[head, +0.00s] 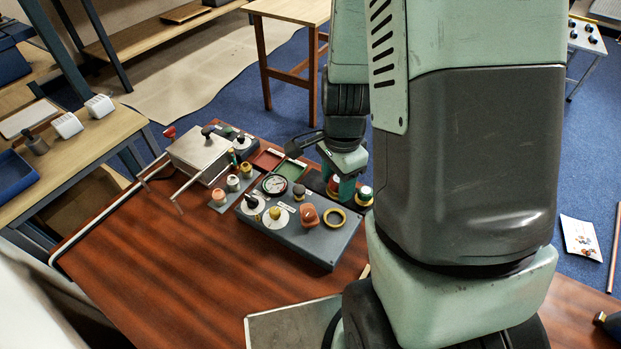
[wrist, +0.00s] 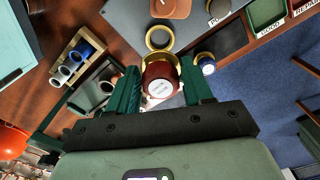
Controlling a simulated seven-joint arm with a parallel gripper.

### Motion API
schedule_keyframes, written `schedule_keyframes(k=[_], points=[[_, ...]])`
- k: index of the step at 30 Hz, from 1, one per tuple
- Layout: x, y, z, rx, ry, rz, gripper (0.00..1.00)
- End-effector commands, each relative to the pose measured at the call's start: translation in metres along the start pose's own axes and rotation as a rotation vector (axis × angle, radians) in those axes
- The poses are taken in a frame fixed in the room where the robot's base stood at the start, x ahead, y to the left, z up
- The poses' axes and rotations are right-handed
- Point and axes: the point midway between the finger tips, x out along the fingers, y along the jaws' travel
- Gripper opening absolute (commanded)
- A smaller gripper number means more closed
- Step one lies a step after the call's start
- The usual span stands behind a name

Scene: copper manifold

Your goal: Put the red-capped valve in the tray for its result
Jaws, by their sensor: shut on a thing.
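The red-capped valve (wrist: 160,80) is between the green fingers of my gripper (wrist: 161,92) in the wrist view, its round pale-labelled top facing the camera and brass showing behind it. In the head view the red valve (head: 333,187) shows low between the fingers of my gripper (head: 345,185), beside the grey test panel (head: 318,247). I cannot tell whether it touches what is below. The green tray (head: 291,169), labelled GOOD in the wrist view (wrist: 266,14), and the red tray (head: 266,159), labelled REPAIR, lie behind the panel. The dial gauge (head: 274,184) is too small to read.
The panel carries a brass ring (head: 335,217), an orange-brown knob (head: 309,215) and other knobs. Another brass valve with a pale top (head: 364,195) stands close beside my gripper. A metal box with rods (head: 198,150) stands left. The front-left tabletop (head: 170,270) is clear.

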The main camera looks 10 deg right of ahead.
Motion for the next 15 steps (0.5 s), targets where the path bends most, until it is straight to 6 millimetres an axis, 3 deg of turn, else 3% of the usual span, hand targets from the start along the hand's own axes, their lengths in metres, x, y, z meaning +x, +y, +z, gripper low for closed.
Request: schedule_keyframes(k=[5,15], points=[[0.001,-0.029,-0.004,0.008,0.001,-0.003,0.11],[0.018,-0.172,0.003,0.059,-0.001,-0.002,0.11]])
